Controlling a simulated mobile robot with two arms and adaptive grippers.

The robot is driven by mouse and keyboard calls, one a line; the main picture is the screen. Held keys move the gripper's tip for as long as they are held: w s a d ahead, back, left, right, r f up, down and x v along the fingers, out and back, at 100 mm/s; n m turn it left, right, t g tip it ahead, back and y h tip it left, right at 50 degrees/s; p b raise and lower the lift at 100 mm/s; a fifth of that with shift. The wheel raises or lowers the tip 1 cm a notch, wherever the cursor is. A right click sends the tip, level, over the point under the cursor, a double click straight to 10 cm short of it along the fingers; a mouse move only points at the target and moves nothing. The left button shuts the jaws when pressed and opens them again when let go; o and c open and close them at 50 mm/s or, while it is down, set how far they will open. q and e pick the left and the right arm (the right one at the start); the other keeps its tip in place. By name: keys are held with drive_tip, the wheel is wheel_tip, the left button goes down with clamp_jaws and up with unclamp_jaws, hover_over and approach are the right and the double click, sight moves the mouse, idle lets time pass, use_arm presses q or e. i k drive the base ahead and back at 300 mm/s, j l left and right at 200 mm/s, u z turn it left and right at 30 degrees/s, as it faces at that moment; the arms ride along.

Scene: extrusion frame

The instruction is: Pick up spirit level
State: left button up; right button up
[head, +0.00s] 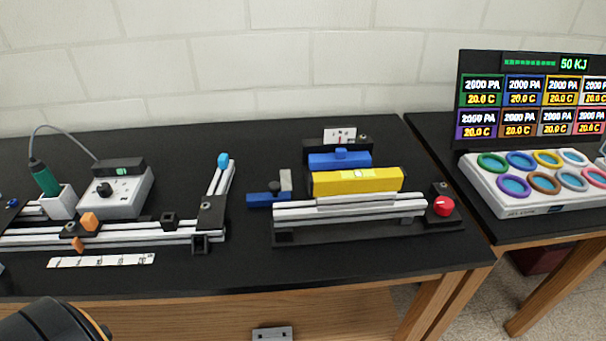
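The spirit level is a yellow bar (380,183) with a small pale vial window on its top middle. Neither gripper shows clearly. A dark rounded part, likely of my own arm, shows at the bottom left corner, well away from the level.
A red knob (444,206) stands right of the bars. A blue clamp-like tool (262,199) lies to their left. An extrusion frame (110,233), a grey control box (116,194) and a white ruler (101,260) are at left. Bare bench (262,150) lies behind the blue tool.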

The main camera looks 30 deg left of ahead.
sight(354, 182)
drive_tip(key=l+u, duration=0.1)
drive_tip(key=u, duration=0.65)
drive_tip(key=i+l+u, duration=0.15)
drive_tip(key=l+u, duration=0.25)
drive_tip(key=l, duration=0.2)
drive_tip(key=i+l+u, duration=0.1)
drive_tip(key=l+u, duration=0.25)
drive_tip(key=l, duration=0.25)
drive_tip(key=l+u, duration=0.4)
drive_tip(key=l, duration=0.25)
